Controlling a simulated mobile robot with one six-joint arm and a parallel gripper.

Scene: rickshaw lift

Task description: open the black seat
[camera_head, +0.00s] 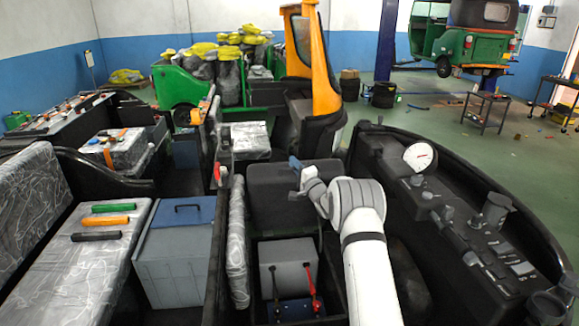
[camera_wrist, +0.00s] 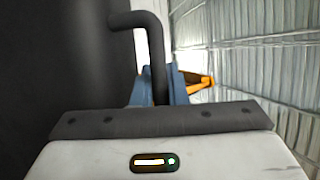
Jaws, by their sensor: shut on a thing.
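The black seat (camera_head: 283,205) is in the middle of the head view. It looks tilted up behind an open compartment where a grey box (camera_head: 287,262) shows. In the wrist view the seat seems to be the dark panel (camera_wrist: 75,65) on the left. A bent black handle (camera_wrist: 153,50) stands out from this panel. My gripper (camera_head: 296,166) is at the seat's top edge, with its blue fingers (camera_wrist: 160,88) shut on the handle. Much of the handle is hidden in the head view by my gripper and wrist.
Red and black levers (camera_head: 311,287) stand at the grey box. A black console (camera_head: 455,215) with knobs and a gauge curves along the right. A blue-lidded grey box (camera_head: 180,250) and a wrapped seat (camera_head: 75,275) are at left. An orange-and-black pillar (camera_head: 318,75) rises behind the seat.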

